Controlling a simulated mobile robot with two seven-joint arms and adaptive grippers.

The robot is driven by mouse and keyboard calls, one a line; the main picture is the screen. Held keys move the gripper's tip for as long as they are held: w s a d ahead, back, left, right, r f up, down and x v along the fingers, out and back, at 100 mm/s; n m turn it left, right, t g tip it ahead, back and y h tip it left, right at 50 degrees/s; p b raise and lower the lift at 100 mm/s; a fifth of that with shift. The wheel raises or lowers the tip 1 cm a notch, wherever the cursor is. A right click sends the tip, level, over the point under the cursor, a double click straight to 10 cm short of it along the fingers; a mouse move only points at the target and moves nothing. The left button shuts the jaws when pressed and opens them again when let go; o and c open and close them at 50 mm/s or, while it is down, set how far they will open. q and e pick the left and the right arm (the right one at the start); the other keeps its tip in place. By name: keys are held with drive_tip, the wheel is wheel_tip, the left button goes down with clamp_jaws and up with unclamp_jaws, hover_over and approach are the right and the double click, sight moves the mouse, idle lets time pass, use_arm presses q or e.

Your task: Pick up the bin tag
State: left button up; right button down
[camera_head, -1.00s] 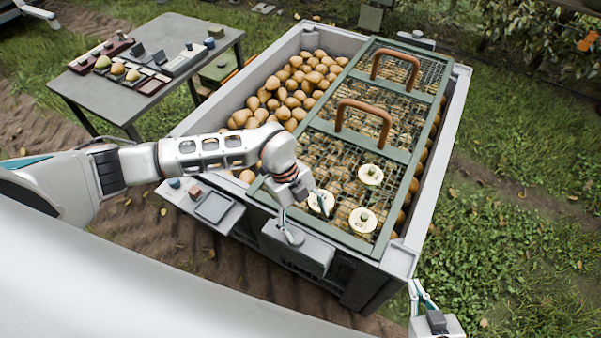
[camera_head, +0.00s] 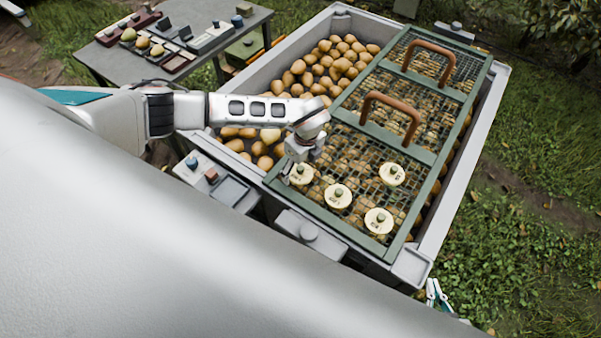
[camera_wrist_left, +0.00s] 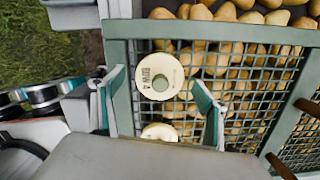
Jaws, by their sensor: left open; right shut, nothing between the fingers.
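Several round cream tags with small knobs lie on the green mesh lid (camera_head: 440,160) of the bin. One tag (camera_head: 301,175) is at the lid's near left corner, beside my left gripper (camera_head: 291,172). Others are a middle tag (camera_head: 338,197), a far right tag (camera_head: 391,175) and a near tag (camera_head: 379,222). In the left wrist view, a tag reading "ROW 4" (camera_wrist_left: 158,70) lies between the two open teal fingers, apart from both. A second tag (camera_wrist_left: 160,132) is partly hidden by my wrist. My right gripper (camera_head: 437,297) shows at the bin's near right corner, shut and empty.
Two brown handles (camera_head: 392,108) rise from the lid. A grey side tray (camera_head: 235,190) juts from the bin's near side. A table (camera_head: 250,22) with small items stands behind.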

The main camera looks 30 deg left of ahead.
sight(300, 168)
use_arm(q)
drive_tip(key=shift+f, duration=0.4)
drive_tip(key=shift+c, duration=0.3)
drive_tip(key=c, duration=1.1)
drive_tip(key=shift+r, duration=0.1)
wheel_tip(300, 168, up, 20)
drive_tip(key=shift+p, duration=0.35)
